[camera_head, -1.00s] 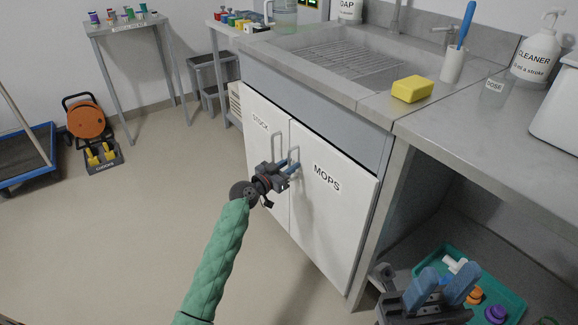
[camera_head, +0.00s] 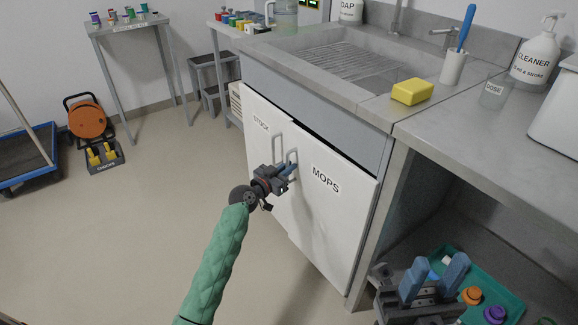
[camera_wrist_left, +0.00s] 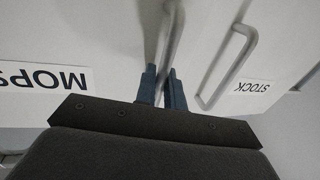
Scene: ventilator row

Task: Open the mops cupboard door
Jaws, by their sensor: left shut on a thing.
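The white mops cupboard door (camera_head: 330,215), labelled MOPS, is under the sink counter. Its left edge stands slightly out, with a dark gap along its top. It also shows in the left wrist view (camera_wrist_left: 100,35). My left gripper (camera_head: 290,172) is shut on the mops door's upright bar handle (camera_head: 292,155). In the left wrist view the fingers (camera_wrist_left: 161,88) lie on either side of the handle bar (camera_wrist_left: 170,45). My right gripper (camera_head: 434,275) is at the lower right with its fingers apart and empty.
The stock door (camera_head: 260,105) with its own handle (camera_head: 275,145) is just left of the mops door. A teal tray (camera_head: 510,298) with bottles and caps sits on the lower shelf at right. The floor (camera_head: 150,210) in front and to the left is clear.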

